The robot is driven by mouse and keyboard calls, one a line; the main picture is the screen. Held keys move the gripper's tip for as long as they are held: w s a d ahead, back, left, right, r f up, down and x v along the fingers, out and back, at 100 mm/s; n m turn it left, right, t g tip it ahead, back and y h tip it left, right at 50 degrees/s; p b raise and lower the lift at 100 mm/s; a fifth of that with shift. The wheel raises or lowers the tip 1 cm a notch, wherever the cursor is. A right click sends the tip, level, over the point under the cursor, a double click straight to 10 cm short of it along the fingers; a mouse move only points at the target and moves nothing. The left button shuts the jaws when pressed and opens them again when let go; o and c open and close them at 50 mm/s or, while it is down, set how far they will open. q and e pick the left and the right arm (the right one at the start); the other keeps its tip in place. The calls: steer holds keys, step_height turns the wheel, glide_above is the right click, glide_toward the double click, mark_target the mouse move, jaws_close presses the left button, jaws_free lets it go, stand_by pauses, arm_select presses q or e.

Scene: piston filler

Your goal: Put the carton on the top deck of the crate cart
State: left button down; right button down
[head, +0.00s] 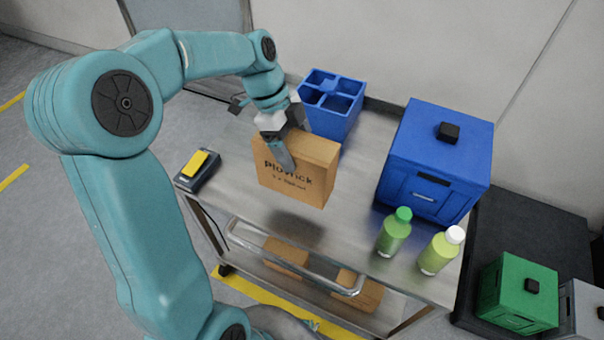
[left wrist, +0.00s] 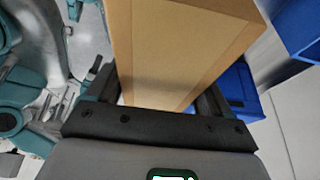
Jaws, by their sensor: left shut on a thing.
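The carton (head: 298,175) is a brown box with dark lettering on its front. My left gripper (head: 284,150) is shut on it from above. The carton is held upright over the top deck (head: 345,205) of the metal crate cart, with a shadow on the deck below it, so it looks a little above the deck. In the left wrist view the carton (left wrist: 180,50) fills the middle between the fingers. My right gripper is not in view.
On the top deck stand a blue divided bin (head: 333,105), a blue lidded crate (head: 435,160), a green-capped bottle (head: 394,232), a white-capped bottle (head: 440,250) and a yellow-topped device (head: 198,170). Brown boxes (head: 285,257) lie on the lower shelf. A green crate (head: 517,293) stands at right.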

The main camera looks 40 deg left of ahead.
arm_select(q)
step_height(320, 180, down, 5)
steer(key=shift+w+d+f, duration=0.1)
steer(key=shift+w, duration=0.05)
steer(key=shift+f, duration=0.55)
step_height(320, 180, down, 4)
steer(key=shift+r, duration=0.1)
jaws_free()
steer(key=shift+f, duration=0.2)
steer(key=shift+r, duration=0.1)
